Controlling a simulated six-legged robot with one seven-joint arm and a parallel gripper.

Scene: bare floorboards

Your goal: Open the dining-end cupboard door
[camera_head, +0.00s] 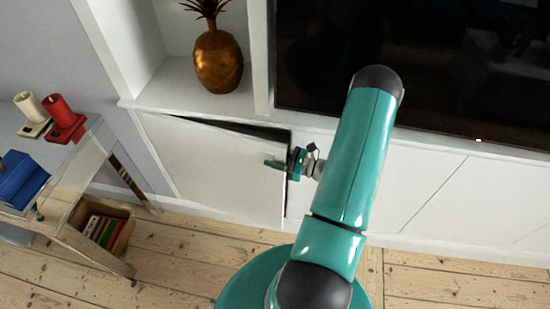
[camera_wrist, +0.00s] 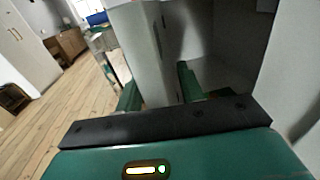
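The white cupboard door (camera_head: 220,170) is at the lower left of the wall unit in the head view. It stands ajar, with a dark gap along its top and right edge. My gripper (camera_head: 276,163) is at the door's right edge, with one finger showing over the outer face. In the wrist view the door (camera_wrist: 146,55) runs between the two fingers of my gripper (camera_wrist: 158,90), one on each side. The panel fills the space between them, so the gripper appears shut on the door edge. The fingertips' contact is partly hidden. The dark cupboard inside (camera_wrist: 222,50) shows on the right.
A glass-topped side table (camera_head: 75,165) stands left of the door, holding two candles (camera_head: 63,115) and a blue object (camera_head: 20,178). A box of books (camera_head: 103,228) sits below. A gold pineapple ornament (camera_head: 218,62) is on the shelf above. Bare floorboards (camera_head: 195,250) lie in front.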

